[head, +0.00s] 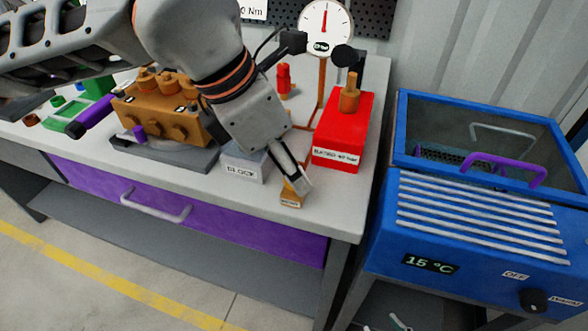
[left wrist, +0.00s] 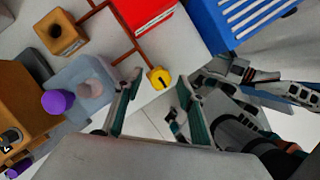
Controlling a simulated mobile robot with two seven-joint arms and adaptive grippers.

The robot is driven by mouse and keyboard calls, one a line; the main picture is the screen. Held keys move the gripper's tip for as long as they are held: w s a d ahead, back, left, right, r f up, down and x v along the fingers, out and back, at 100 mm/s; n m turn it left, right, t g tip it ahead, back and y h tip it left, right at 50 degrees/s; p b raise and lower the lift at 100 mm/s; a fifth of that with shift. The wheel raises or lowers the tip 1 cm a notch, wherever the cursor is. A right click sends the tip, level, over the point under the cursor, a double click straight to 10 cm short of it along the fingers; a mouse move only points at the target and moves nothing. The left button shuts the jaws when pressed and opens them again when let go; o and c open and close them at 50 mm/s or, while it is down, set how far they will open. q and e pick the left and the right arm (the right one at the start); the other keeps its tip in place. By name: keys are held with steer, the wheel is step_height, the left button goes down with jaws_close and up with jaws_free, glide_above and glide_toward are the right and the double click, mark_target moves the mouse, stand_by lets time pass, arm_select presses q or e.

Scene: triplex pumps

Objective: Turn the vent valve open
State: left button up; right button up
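The vent valve looks like a small yellow round knob (left wrist: 160,79) with a black mark, at the bench's front edge in the left wrist view. In the head view a small orange block (head: 291,201) with a white label too small to read is at that spot, partly hidden by my gripper. My left gripper (head: 296,184) reaches down over it. In the left wrist view its two fingers (left wrist: 160,88) are apart, with the knob between their tips; contact cannot be told. Part of my right arm (left wrist: 255,77) shows at the right of that view; its finger state is unclear.
A red box (head: 340,130) with red pipes and a gauge (head: 325,28) stands behind the valve. A grey block (head: 243,168) and an orange pump body (head: 160,118) are to the left. A blue heated cabinet (head: 470,215) stands right of the bench (head: 338,205), across a narrow gap.

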arm_select(q)
steer(key=shift+x, duration=0.9)
steer(key=shift+d+f, duration=0.1)
steer(key=shift+f, duration=0.05)
steer(key=c, duration=1.1)
